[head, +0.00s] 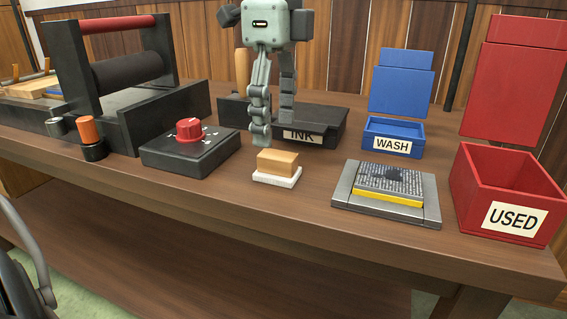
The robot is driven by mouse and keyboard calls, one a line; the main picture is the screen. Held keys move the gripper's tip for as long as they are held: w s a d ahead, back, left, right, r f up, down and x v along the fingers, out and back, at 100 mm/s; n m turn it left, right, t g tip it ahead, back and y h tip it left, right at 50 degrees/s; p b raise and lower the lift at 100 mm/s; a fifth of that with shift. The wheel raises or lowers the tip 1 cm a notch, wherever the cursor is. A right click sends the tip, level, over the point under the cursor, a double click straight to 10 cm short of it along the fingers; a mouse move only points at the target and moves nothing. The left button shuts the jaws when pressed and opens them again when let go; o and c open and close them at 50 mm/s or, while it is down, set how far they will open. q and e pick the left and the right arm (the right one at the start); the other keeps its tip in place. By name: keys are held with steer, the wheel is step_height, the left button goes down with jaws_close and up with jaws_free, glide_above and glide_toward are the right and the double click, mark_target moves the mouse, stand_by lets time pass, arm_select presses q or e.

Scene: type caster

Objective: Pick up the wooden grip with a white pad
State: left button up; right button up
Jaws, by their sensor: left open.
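The wooden grip (280,160) is a small light-brown block on top of a white pad (276,179). It stands upright on the workbench near the middle of the head view. My left gripper (274,128) hangs pointing down just above and behind the grip in the picture. Its two fingers are apart with nothing between them. The nearer fingertip appears close to the top of the grip, but I cannot tell the exact gap.
A black INK tray (318,124) lies behind the gripper. A black box with a red knob (190,129) stands left. A metal type bed (387,193), blue WASH bin (393,137) and red USED bin (508,198) stand right. A roller press (120,75) stands far left. The wooden bench (220,210) is bare around the grip.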

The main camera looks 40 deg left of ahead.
mark_target(277, 154)
arm_select(q)
step_height(277, 154, down, 6)
steer(key=shift+d+f, duration=0.15)
steer(key=shift+c, duration=0.4)
steer(key=c, duration=1.2)
